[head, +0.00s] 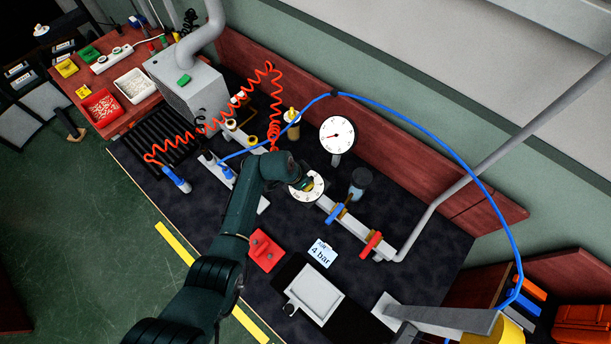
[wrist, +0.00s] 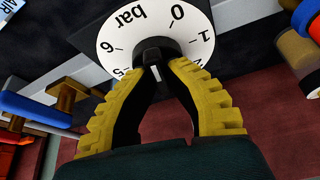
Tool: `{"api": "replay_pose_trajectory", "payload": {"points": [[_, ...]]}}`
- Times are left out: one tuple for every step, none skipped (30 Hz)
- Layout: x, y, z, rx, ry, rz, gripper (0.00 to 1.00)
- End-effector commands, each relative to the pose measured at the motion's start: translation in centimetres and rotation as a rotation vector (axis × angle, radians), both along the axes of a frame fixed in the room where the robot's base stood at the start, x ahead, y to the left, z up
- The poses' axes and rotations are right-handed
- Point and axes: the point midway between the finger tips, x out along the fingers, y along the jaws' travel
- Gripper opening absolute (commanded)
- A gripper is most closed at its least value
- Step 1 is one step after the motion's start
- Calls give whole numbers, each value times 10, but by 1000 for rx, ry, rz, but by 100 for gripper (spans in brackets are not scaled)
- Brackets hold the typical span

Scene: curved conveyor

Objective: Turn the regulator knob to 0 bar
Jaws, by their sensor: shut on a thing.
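The regulator's white dial (wrist: 103,38) fills the top of the wrist view, with 0, 1, 2, 5, 6 and "bar" readable; the other numbers are hidden behind my fingers. Its black knob (wrist: 151,53) is at the dial's centre, with a white mark facing down the picture, away from "bar". My gripper (wrist: 160,66) has its yellow-padded fingers closed on the knob. In the head view, my gripper (head: 304,183) covers part of the dial (head: 315,189). A round white gauge (head: 336,130) stands behind it, its red needle pointing left and slightly down.
A blue hose (head: 430,125) arches over the right side. A blue-handled valve (head: 337,212) and a red-handled valve (head: 371,243) sit on the pipe right of the dial. A card reading "4 bar" (head: 321,253) and a red block (head: 265,250) lie in front.

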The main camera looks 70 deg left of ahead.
Motion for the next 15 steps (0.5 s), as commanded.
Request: {"api": "replay_pose_trajectory", "payload": {"points": [[-1, -2, 1, -2, 4, 41, 0], [-1, -3, 1, -3, 4, 69, 0], [-1, -3, 0, -2, 4, 106, 0], [0, -3, 0, -3, 4, 134, 0], [0, -3, 0, -2, 5, 162, 0], [0, -3, 0, -3, 4, 201, 0], [0, -3, 0, -2, 5, 230, 0], [0, -3, 0, -2, 4, 256, 0], [0, -3, 0, -2, 4, 295, 0], [0, -3, 0, 0, 5, 323, 0], [0, -3, 0, -1, 5, 351, 0], [0, -3, 0, -1, 5, 390, 0], [0, -3, 0, -2, 4, 418, 0], [0, -3, 0, 0, 5, 446, 0], [1, -3, -1, -1, 4, 484, 0]]}}
